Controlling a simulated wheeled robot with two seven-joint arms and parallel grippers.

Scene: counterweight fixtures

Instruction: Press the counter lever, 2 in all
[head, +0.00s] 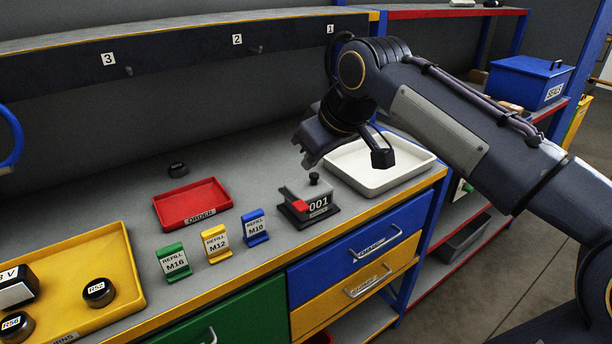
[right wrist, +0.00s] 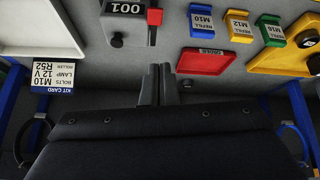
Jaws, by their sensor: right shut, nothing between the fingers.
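The counter (head: 312,205) is a small grey box on a dark base, standing on the bench and reading 001. A red lever (head: 299,206) sits at its left side, and a black knob (head: 314,178) is on top. My left gripper is not in view.
A white tray (head: 412,174) lies right of the counter, under my right arm. Blue, yellow and green refill cards (head: 255,228) stand to the left. Behind them is a red order tray (head: 170,208); a yellow tray (head: 118,262) holds several parts. A numbered rail (head: 180,55) runs behind.

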